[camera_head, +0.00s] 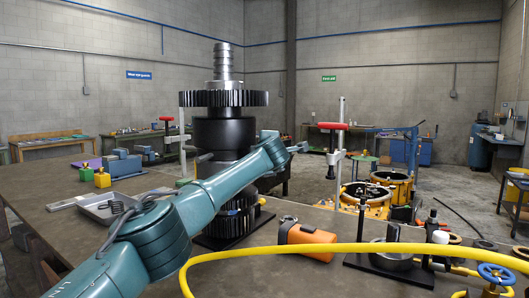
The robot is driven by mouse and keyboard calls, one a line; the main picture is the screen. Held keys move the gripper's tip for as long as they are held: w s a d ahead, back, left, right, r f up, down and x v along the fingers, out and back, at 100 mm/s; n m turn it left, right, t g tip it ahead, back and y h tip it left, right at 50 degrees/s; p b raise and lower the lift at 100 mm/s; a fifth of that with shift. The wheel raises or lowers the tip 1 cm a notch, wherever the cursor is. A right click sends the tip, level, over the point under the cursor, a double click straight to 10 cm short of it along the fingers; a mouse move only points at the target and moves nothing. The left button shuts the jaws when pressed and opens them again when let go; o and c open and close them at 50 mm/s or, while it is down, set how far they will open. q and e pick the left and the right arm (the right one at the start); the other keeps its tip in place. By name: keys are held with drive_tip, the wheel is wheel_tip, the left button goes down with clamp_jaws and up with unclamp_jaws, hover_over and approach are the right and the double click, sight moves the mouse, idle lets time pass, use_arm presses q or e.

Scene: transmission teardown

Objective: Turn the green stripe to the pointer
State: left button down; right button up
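A tall dark gear stack (222,130) stands upright on a black base on the bench, with a ribbed steel shaft (222,62) on top and a wide toothed gear (223,98) below it. My teal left arm crosses in front of its lower half and hides part of it. The arm's far end, where my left gripper (284,143) is, lies right of the stack; the fingers are too small to tell open from shut. A small yellow piece (262,201) shows beside the lower gear. I cannot make out a green stripe or a pointer on the stack. My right gripper is not seen.
A yellow hose (330,247) arcs across the front. A metal tray (97,212) lies left. Yellow housings (362,199) stand beyond the bench.

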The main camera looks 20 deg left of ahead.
use_arm(q)
drive_tip(key=shift+w+r, duration=0.15)
drive_tip(key=shift+r, duration=0.1)
idle(0.3)
drive_tip(key=c, duration=1.4)
unclamp_jaws()
drive_tip(key=shift+f, duration=0.2)
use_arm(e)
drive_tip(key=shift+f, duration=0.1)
